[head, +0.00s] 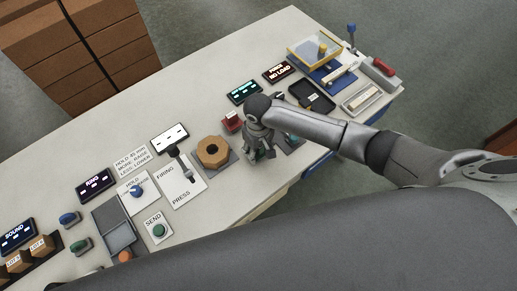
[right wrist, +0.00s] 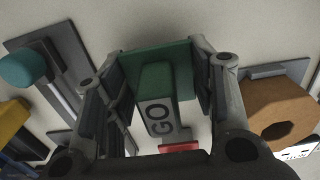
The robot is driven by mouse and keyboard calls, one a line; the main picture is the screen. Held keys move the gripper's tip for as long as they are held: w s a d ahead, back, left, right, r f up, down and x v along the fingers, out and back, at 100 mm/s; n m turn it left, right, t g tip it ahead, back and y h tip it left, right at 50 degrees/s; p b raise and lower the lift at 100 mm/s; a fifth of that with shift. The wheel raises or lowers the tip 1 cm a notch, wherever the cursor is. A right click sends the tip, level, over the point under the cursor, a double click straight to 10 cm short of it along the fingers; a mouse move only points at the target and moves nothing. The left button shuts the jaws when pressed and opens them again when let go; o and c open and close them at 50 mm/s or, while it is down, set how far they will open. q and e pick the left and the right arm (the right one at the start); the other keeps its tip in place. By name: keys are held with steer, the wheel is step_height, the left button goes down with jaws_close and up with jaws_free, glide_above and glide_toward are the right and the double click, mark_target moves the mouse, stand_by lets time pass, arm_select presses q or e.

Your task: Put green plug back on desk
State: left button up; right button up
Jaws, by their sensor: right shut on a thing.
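The green plug (right wrist: 156,82), a green block on a green plate with a GO label, sits between the fingers of my right gripper (right wrist: 157,88) in the right wrist view. The fingers are shut on it from both sides. In the head view my right gripper (head: 260,153) points down over the front part of the white desk (head: 222,118), right of the brown hexagonal piece. Only a bit of green shows under the fingers there. I cannot tell whether the plug touches the desk. My left gripper is not in view.
The brown hexagonal nut (head: 213,151) on a grey plate is close on the left. A red block (head: 232,121) stands just behind the gripper. A black tray (head: 312,97) and a blue-and-yellow device (head: 318,52) lie to the right. The desk behind the nut is partly bare.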

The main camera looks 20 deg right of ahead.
steer(key=shift+f, duration=0.3)
steer(key=shift+f, duration=0.15)
steer(key=o, duration=1)
step_height(320, 180, up, 12)
steer(key=shift+r+b, duration=0.15)
steer(key=shift+b, duration=0.15)
